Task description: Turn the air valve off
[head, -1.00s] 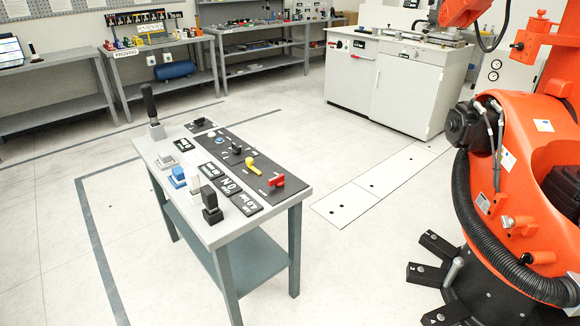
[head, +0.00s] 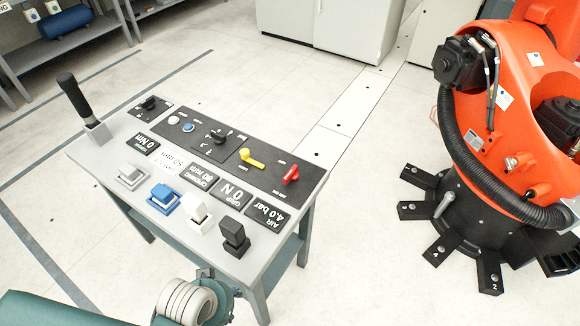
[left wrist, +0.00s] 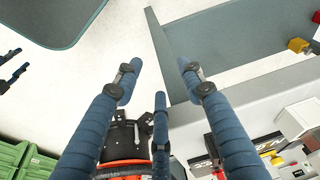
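The control table (head: 262,262) stands in front of me with a dark panel along its far side. A small red handle (head: 291,174), nearest the AIR 4.0 bar plate (head: 268,215), sits at the panel's right end. A yellow lever (head: 251,158) is left of it. My left wrist (head: 187,300) shows at the bottom of the head view, before the table's near edge; its fingers are hidden there. In the left wrist view, my left gripper (left wrist: 160,72) is open, its fingers apart with nothing between them. My right gripper is not clearly seen.
Blue (head: 163,196), white (head: 196,210) and black (head: 234,236) blocks stand along the table's near side. A black upright stick (head: 76,98) is at its left corner. An orange robot arm (head: 500,150) stands at right; floor between is clear.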

